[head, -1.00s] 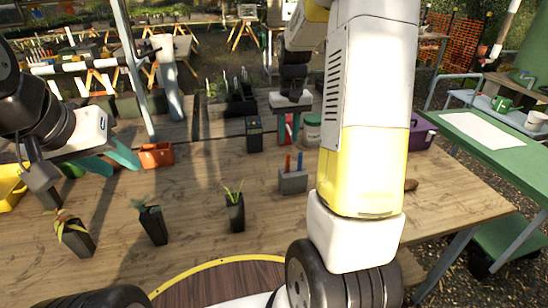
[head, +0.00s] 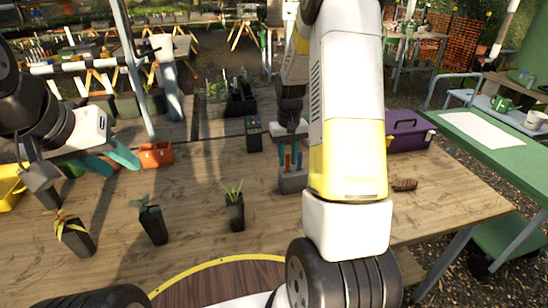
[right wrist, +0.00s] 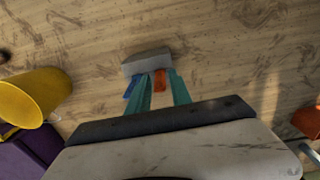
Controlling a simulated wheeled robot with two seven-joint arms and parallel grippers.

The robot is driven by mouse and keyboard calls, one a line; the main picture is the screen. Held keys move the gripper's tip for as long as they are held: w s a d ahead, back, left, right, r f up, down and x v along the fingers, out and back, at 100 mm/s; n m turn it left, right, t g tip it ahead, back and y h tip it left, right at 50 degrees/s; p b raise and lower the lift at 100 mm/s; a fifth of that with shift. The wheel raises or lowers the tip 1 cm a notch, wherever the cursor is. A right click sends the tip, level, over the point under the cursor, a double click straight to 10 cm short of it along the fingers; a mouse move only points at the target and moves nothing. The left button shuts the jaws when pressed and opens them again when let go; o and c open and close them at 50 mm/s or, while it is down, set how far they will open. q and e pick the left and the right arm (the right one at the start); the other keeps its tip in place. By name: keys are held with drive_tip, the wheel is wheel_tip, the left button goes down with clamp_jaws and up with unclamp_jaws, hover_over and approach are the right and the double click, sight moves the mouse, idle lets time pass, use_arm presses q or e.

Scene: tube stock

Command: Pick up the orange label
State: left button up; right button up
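The orange label (head: 287,163) stands upright beside a blue label (head: 299,161) in a small grey block (head: 292,183) on the wooden table. My right gripper (head: 288,158) is above the block, its teal fingers pointing down around the labels. In the right wrist view, the right gripper (right wrist: 161,88) is open, and the orange label (right wrist: 160,80) shows between its fingers. The blue label (right wrist: 132,87) is outside, left of the left finger. Whether a finger touches the orange label cannot be told. My left gripper (head: 110,161) is open and empty at the left.
An orange pot (head: 156,155) stands close to the left gripper. Several dark seedling pots, one at the middle (head: 235,216), stand on the near table. A purple toolbox (head: 410,134) and a brown brush-like object (head: 404,185) lie to the right. A yellow container (right wrist: 36,93) shows in the wrist view.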

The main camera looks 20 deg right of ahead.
drive_tip(key=shift+c, duration=0.4)
clamp_jaws()
drive_tip(key=shift+r, duration=0.15)
wheel_tip(320, 180, up, 10)
drive_tip(key=shift+f, duration=0.1)
